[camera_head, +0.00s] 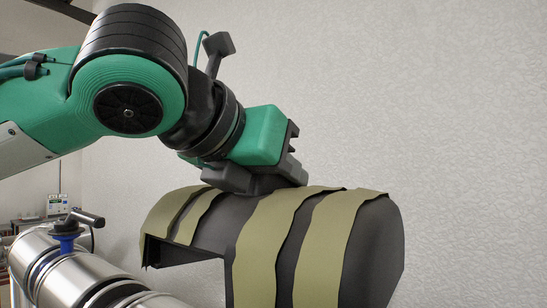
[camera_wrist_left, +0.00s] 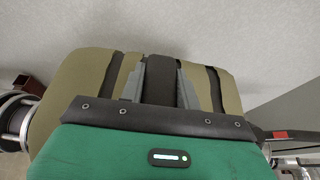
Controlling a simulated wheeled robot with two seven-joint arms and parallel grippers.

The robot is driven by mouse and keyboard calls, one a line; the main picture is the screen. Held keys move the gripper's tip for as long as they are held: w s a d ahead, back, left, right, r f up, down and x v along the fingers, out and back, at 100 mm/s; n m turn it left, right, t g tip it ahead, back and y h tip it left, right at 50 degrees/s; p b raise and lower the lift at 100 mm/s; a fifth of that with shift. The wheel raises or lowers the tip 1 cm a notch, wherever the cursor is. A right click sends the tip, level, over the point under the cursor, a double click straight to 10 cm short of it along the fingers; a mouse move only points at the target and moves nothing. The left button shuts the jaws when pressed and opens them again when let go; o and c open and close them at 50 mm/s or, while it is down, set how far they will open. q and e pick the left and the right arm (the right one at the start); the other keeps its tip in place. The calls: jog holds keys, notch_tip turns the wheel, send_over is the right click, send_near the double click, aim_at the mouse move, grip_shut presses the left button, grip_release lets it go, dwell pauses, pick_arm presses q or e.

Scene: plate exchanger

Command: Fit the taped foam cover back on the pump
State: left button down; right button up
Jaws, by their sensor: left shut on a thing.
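The taped foam cover (camera_head: 215,222) is a dark, curved half-shell with several olive tape strips across it. It is at the lower right of the head view, with its top up and its lower right part cut off by the frame. My left gripper (camera_head: 255,185) reaches down onto its top from the upper left. In the left wrist view, its two grey fingers (camera_wrist_left: 161,75) are shut on a dark part of the foam cover (camera_wrist_left: 90,72) between tape strips. I cannot make out the pump in either view. My right gripper is not in view.
Shiny metal-clad pipes (camera_head: 60,275) with a blue valve (camera_head: 67,236) and black handle stand at the lower left, close to the cover's left edge. A pale textured wall (camera_head: 450,100) fills the background. Small equipment (camera_head: 57,205) stands far back left. Above and right of the cover is clear.

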pick_arm(q)
jog(key=shift+f, duration=2.2)
jog(key=shift+a, duration=0.1)
jog(key=shift+f, duration=0.2)
jog(key=shift+f+b, duration=0.5)
jog(key=shift+f, duration=0.3)
jog(key=shift+f, duration=0.2)
jog(key=shift+f+b, duration=0.35)
jog(key=shift+f, duration=0.4)
